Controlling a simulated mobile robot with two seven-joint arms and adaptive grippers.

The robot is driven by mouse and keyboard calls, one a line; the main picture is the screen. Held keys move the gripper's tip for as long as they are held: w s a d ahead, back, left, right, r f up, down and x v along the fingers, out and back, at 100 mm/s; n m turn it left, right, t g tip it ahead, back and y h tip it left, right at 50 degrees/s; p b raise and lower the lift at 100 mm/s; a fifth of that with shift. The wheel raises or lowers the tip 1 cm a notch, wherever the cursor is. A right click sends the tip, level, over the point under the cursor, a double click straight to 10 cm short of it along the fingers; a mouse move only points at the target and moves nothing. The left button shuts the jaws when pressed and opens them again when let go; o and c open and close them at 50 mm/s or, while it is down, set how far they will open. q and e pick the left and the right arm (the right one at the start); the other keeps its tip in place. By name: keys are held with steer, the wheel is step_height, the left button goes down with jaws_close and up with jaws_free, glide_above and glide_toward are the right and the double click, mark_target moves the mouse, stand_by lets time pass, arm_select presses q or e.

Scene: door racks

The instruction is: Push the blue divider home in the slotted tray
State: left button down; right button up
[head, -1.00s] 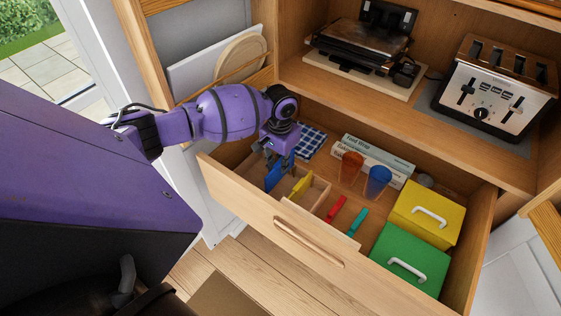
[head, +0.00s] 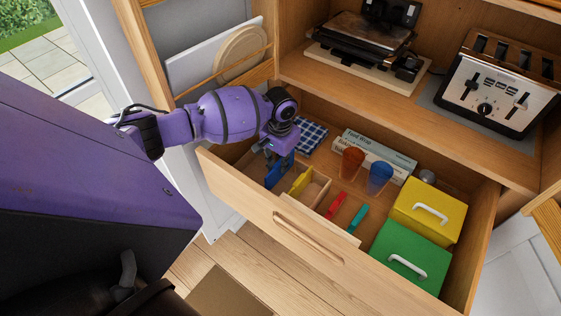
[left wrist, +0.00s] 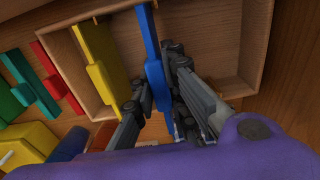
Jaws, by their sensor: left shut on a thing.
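The slotted tray (head: 318,192) is a pale wooden box inside the open drawer; it also shows in the left wrist view (left wrist: 226,35). My left gripper (head: 278,166) points down over the tray's left part and is shut on the blue divider (head: 273,178). In the left wrist view the blue divider (left wrist: 155,75) stands between the fingers, its far end near the tray wall. I cannot tell how deep it sits in its slot. A yellow divider (head: 301,181) stands in the tray beside it, roughly parallel. My right gripper is not in view.
A red divider (head: 336,205) and a teal one (head: 357,217) lie right of the tray. Orange (head: 351,165) and blue (head: 379,178) cups, a yellow box (head: 440,203) and a green box (head: 402,255) fill the drawer's right side. The drawer front (head: 255,205) is near.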

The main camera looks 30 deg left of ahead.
mark_target(280, 178)
arm_select(q)
steer(key=shift+f+b, duration=0.4)
steer(key=shift+f, duration=1.15)
steer(key=c, duration=1.7)
jaws_free()
steer(key=shift+o, duration=0.2)
step_height(280, 178, up, 12)
